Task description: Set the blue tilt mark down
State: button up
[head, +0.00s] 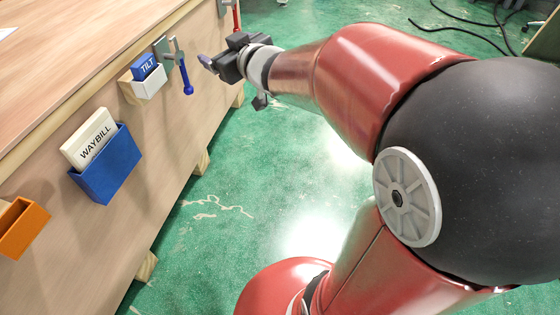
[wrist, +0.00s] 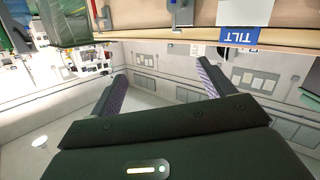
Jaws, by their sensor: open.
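The blue tilt mark (head: 145,67), lettered TILT, sits in a small white holder (head: 150,84) on the side of the wooden crate (head: 60,130) in the head view. The mark's top stands above the holder and its lower part is hidden inside. The mark also shows upside down at the top right of the wrist view (wrist: 239,37). My gripper (head: 207,63) is open and empty, to the right of the mark and apart from it. Its two spread fingers show in the wrist view (wrist: 158,80) with nothing between them.
A blue-handled lever (head: 187,82) on a grey bracket hangs between the holder and my gripper. A blue holder (head: 108,168) with a WAYBILL card (head: 90,140) and an orange holder (head: 22,228) are nearer on the crate. Green floor (head: 215,200) beside it is clear.

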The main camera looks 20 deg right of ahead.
jog(key=s+d+f+m+g+h, duration=0.2)
jog(key=s+h, duration=0.1)
jog(key=s, duration=0.3)
jog(key=s+d+f+m+g+h, duration=0.1)
jog(key=s+d+m+g+h, duration=0.15)
jog(key=s, duration=0.35)
jog(key=s+a+f+g+y, duration=0.1)
jog(key=s+a+f+g, duration=0.15)
jog(key=s, duration=0.55)
jog(key=s+a+f+g+y, duration=0.1)
jog(key=s+f+g, duration=0.25)
jog(key=s, duration=0.35)
notch_tip(320, 180, up, 8)
jog(key=p, duration=0.8)
jog(key=shift+r+p, duration=0.15)
jog(key=shift+p, duration=0.25)
jog(key=shift+s+d+t, duration=0.1)
jog(key=shift+t, duration=0.15)
